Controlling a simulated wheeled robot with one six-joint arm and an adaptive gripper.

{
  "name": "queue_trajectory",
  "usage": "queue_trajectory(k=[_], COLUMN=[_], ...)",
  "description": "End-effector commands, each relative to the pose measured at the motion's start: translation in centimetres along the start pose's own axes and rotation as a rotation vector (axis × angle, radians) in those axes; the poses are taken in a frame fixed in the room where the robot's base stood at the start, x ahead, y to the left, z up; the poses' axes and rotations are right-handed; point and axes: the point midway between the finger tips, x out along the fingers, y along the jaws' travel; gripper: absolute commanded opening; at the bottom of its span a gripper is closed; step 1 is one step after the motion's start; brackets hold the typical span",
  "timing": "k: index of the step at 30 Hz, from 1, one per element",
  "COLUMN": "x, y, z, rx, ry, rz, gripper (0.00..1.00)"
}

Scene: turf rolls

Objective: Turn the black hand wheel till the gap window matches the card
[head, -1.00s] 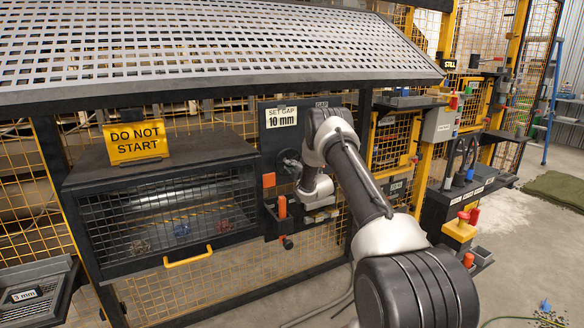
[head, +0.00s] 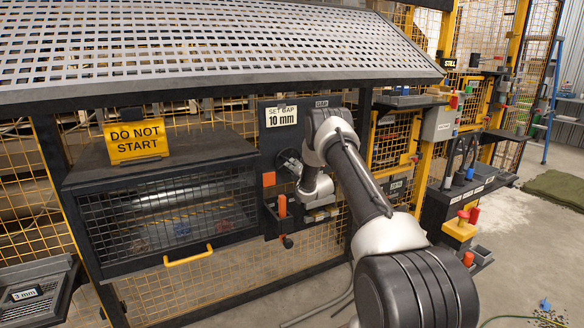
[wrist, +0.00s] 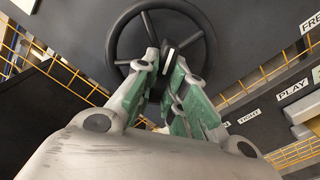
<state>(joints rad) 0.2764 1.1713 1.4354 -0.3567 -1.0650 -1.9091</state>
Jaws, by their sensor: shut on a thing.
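The black hand wheel (wrist: 113,45) has a round rim and spokes and fills the top of the wrist view. In the head view the wheel (head: 287,157) is mostly covered by my arm. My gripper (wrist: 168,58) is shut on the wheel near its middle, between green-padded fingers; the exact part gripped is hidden. The card (head: 282,116) reads "SET GAP 10 mm" on the dark panel. A "GAP" label (head: 321,103) is to its right; the gap window below it is hidden behind my arm, so its reading does not show.
A yellow "DO NOT START" sign (head: 137,141) stands on the dark caged box (head: 165,205) at left. An orange-handled tool (head: 282,206) sits in a holder below the wheel. A "3 mm" tray (head: 40,290) is at lower left.

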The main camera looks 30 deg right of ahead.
Motion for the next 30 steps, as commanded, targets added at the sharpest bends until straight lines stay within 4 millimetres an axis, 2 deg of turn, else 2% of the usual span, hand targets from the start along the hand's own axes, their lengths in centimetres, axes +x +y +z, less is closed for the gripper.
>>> queue_trajectory(k=[14,15,18,26,30], x=[-0.04,-0.04,-0.03,-0.03,-0.8], y=[-0.16,-0.17,-0.13,-0.08,-0.11], z=[-0.26,-0.27,-0.22,-0.1,-0.04], rx=[-0.012,-0.012,-0.012,-0.012,-0.012], ry=[0.004,0.004,0.003,0.001,0.001], rz=[-0.003,-0.003,-0.003,-0.001,-0.002], gripper=[0.0,0.18,0.34,0.34,0.34])
